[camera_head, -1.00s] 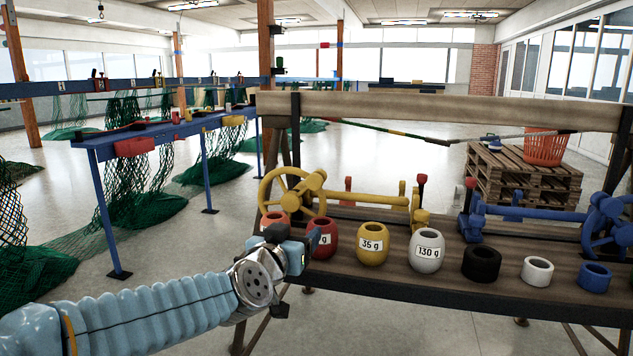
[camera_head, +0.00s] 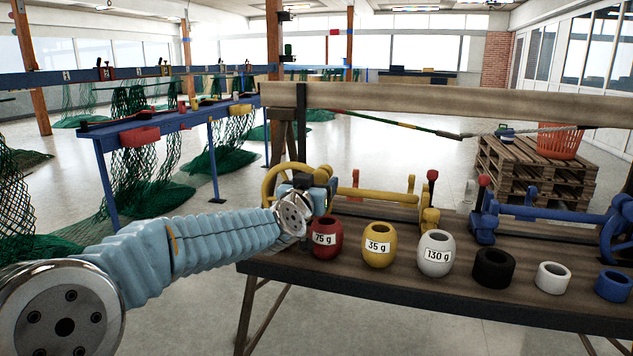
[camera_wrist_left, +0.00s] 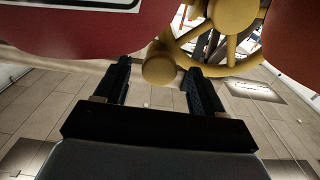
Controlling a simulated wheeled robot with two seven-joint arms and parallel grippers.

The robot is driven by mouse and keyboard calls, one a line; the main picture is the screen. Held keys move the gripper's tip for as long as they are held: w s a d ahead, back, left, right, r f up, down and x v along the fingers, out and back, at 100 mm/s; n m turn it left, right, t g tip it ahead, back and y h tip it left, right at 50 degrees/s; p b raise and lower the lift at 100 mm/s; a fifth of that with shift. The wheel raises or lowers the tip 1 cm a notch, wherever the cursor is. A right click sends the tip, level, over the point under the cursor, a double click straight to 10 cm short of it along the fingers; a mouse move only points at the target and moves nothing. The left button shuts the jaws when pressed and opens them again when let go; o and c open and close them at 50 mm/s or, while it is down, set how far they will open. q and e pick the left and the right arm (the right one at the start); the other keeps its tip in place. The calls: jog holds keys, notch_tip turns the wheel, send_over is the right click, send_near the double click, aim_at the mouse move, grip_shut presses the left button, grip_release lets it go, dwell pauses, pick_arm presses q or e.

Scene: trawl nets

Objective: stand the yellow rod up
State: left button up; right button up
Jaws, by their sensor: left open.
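The yellow rod (camera_head: 376,196) lies level along the back of the brown bench, between the yellow wheel (camera_head: 272,184) and a yellow bracket (camera_head: 429,216). My left gripper (camera_head: 318,178) is at the wheel's right side, at the rod's left end, and covers part of both. In the left wrist view, my left gripper (camera_wrist_left: 160,78) is open. A round yellow end (camera_wrist_left: 158,67) shows between its fingertips, with the yellow wheel (camera_wrist_left: 222,58) behind. I cannot tell whether the fingers touch it. My right gripper is not in view.
Floats marked 75 g (camera_head: 324,238), 35 g (camera_head: 379,246) and 130 g (camera_head: 435,254) stand along the bench front. Black, white and blue rings (camera_head: 612,285) stand to their right. A blue rod assembly (camera_head: 540,213) is at the bench's right. A wooden beam (camera_head: 440,103) spans above.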

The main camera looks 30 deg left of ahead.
pick_arm(q)
jog(key=shift+w, duration=0.35)
grip_shut()
